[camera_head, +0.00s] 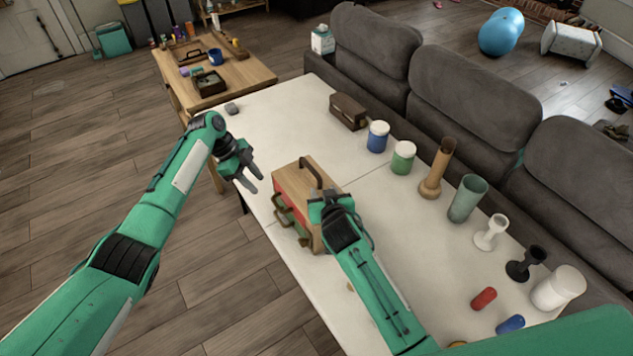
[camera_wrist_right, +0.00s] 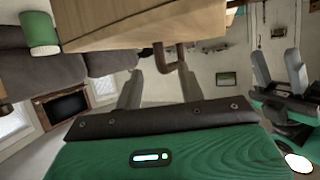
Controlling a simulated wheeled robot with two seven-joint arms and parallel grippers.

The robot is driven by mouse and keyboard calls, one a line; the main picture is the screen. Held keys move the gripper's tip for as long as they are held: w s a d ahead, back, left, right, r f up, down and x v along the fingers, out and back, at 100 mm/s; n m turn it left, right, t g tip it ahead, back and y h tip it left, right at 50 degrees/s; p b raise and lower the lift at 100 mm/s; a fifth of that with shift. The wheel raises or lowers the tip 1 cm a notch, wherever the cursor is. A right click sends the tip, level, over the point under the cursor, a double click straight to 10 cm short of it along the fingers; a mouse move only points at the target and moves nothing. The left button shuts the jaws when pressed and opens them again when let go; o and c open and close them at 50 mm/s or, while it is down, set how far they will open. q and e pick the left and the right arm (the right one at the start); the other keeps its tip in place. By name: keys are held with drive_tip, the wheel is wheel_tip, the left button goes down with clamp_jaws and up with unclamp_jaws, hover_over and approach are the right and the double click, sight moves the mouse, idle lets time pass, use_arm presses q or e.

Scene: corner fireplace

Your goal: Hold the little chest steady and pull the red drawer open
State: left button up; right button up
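The little chest (camera_head: 292,178) stands on the white table, a wooden box with a dark handle on top. The red drawer (camera_head: 288,201) is on its left side, above a green one; it looks closed. My left gripper (camera_head: 251,180) is open and empty, left of the chest and apart from it; it also shows in the right wrist view (camera_wrist_right: 278,72). My right gripper (camera_head: 324,198) is over the chest's near end and hides part of it. In the right wrist view its fingers (camera_wrist_right: 160,88) are apart, with a brown handle (camera_wrist_right: 166,60) between them; contact is unclear.
The white table (camera_head: 270,118) is clear beyond the chest. A brown box (camera_head: 348,111), blue jar (camera_head: 377,137), green jar (camera_head: 403,158), brown vase (camera_head: 437,170) and green cup (camera_head: 467,199) line its right side by the sofa (camera_head: 470,100). A small grey object (camera_head: 232,108) lies at the far end.

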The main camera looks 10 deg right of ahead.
sight(320, 184)
drive_tip(key=x, duration=0.6)
drive_tip(key=shift+w+f, duration=0.1)
drive_tip(key=shift+w, duration=0.1)
